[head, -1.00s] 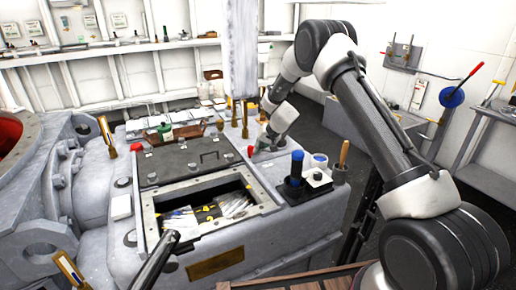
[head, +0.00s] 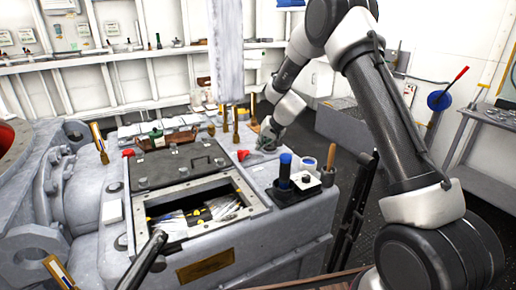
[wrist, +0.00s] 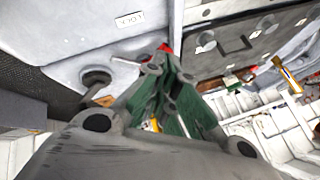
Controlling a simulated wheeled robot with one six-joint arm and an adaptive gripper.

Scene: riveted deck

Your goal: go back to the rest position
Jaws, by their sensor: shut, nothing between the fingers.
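My gripper (head: 264,146) hangs over the far right part of the grey machine top in the head view, small and partly hidden by my wrist. In the wrist view my gripper (wrist: 162,75) shows its green-padded fingers drawn together with nothing between them. A red knob shows just past the fingertips. My arm reaches up and over from the right side of the head view.
The grey machine has an open hatch (head: 160,229) with packets inside. A black holder (head: 292,190) with a blue-capped bottle (head: 285,170) stands to the right, beside a wooden handle (head: 331,158). Brass fittings (head: 236,126) stand near my gripper. Shelves line the back wall.

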